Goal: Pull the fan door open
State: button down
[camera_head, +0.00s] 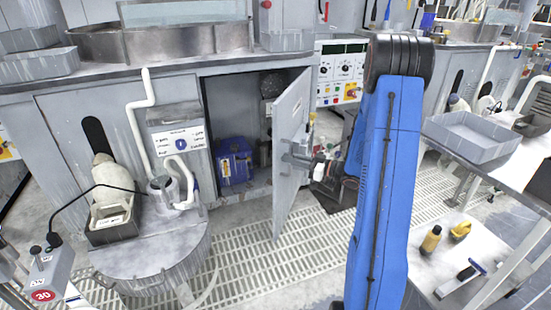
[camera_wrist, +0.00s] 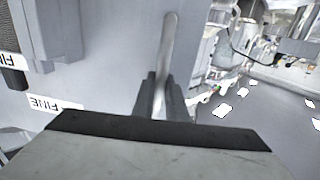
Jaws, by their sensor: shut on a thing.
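The grey fan door (camera_head: 288,108) stands partly open, swung out from the cabinet under the bench. The open cabinet shows a blue unit (camera_head: 235,165) inside. My gripper (camera_head: 297,158) is at the door's outer face near its free edge. In the wrist view my gripper (camera_wrist: 160,97) is shut on the upright metal door handle (camera_wrist: 168,45), whose upper part sticks out above the fingers. The door panel (camera_wrist: 105,80) fills the left of that view. In the head view the handle is too small to make out.
A round grey drum (camera_head: 155,262) stands left of the doorway with a hose and pipes. Slatted floor grating (camera_head: 250,262) lies clear before the door.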

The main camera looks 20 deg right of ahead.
jog(key=s+d, duration=0.6)
jog(key=d, duration=0.4)
jog(key=shift+s+d, duration=0.4)
jog(key=c, duration=1.8)
grip_release()
jog(key=shift+o, duration=0.2)
jog(key=shift+r, duration=0.1)
notch_tip(320, 180, up, 10)
